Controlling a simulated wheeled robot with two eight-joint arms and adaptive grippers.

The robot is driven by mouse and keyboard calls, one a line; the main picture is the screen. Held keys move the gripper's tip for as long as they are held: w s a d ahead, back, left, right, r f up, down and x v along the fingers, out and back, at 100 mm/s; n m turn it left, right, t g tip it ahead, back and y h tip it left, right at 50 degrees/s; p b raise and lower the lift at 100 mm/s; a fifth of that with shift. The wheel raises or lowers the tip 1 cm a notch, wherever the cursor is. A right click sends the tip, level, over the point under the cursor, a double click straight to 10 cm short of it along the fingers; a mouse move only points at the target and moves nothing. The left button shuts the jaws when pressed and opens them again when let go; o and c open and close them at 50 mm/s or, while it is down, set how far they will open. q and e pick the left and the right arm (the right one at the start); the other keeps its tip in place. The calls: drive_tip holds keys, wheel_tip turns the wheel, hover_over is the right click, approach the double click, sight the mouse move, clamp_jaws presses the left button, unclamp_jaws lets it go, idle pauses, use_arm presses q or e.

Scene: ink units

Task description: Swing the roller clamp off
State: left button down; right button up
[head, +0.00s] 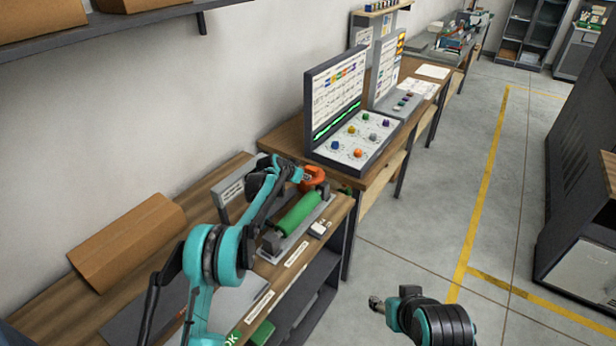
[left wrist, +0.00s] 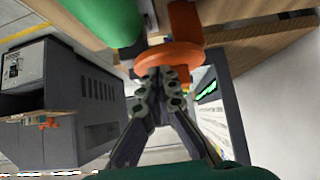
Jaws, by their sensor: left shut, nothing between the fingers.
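The orange roller clamp (head: 314,176) stands at the far end of the green roller (head: 298,213) in its grey cradle on the wooden bench. In the left wrist view the clamp's round orange part (left wrist: 170,58) is right at the tips of my left gripper (left wrist: 160,76), and the green roller (left wrist: 100,18) is at the upper left. My left gripper (head: 295,174) is shut and empty, with its fingertips at or against the clamp; I cannot tell whether they touch. My right gripper (head: 377,304) is over the floor, far from the clamp; its fingers are too small to read.
A tilted panel with coloured knobs (head: 358,140) stands on a second bench beyond the clamp. A cardboard box (head: 128,242) lies at the left, and a grey labelled block (head: 232,190) stands behind the roller. The floor right of the bench is clear.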

use_arm(q)
drive_tip(key=shift+w+d, duration=0.55)
drive_tip(key=shift+w, duration=0.25)
